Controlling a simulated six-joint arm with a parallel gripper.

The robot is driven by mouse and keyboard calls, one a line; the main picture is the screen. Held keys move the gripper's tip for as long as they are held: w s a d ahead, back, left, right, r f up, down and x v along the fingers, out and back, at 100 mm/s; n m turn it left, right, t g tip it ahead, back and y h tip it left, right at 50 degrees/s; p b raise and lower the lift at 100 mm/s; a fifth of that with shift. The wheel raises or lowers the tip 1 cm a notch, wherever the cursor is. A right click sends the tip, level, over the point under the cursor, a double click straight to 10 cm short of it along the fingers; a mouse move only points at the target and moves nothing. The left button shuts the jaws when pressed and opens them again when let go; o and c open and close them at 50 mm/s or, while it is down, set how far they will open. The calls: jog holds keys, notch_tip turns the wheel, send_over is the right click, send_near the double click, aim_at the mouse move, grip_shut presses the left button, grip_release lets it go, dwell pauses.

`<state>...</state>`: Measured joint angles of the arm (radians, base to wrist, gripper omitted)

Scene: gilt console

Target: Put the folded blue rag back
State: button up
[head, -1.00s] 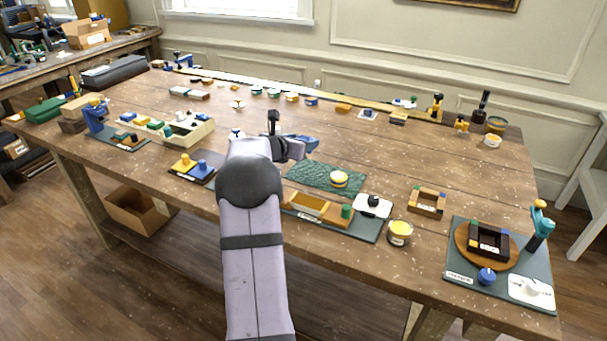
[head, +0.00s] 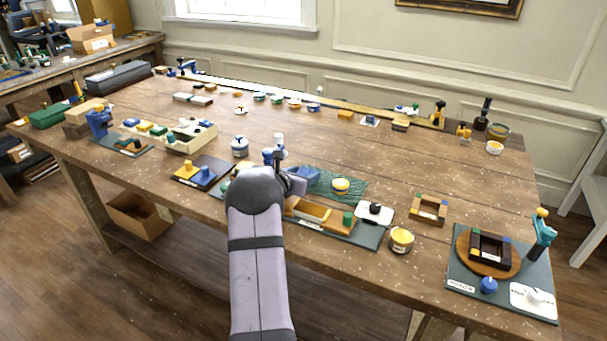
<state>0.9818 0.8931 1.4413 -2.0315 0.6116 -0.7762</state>
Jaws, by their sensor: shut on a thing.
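The folded blue rag (head: 305,174) shows as a small blue patch just right of my wrist, at the left end of the textured green mat (head: 354,194). My gripper (head: 297,183) is mostly hidden behind my own wrist. It is shut on the blue rag, which sticks out beyond it. I cannot tell whether the rag touches the mat or hangs just above it.
A yellow-topped tin (head: 341,187) stands on the mat, close right of the rag. A wooden tray (head: 311,212) and a green knob (head: 348,219) lie in front. A yellow-lidded jar (head: 401,240) stands near the front edge. Bare wood lies behind the mat.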

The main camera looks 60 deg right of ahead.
jog(key=shift+f, duration=0.25)
jog(key=o, duration=1)
jog(key=shift+r, duration=0.2)
jog(key=shift+a+r+b, duration=0.1)
jog(key=shift+a+b, duration=0.25)
jog(key=shift+a, duration=0.2)
jog(key=b+v, duration=0.3)
jog(key=v, duration=0.8)
jog(key=shift+b, duration=0.3)
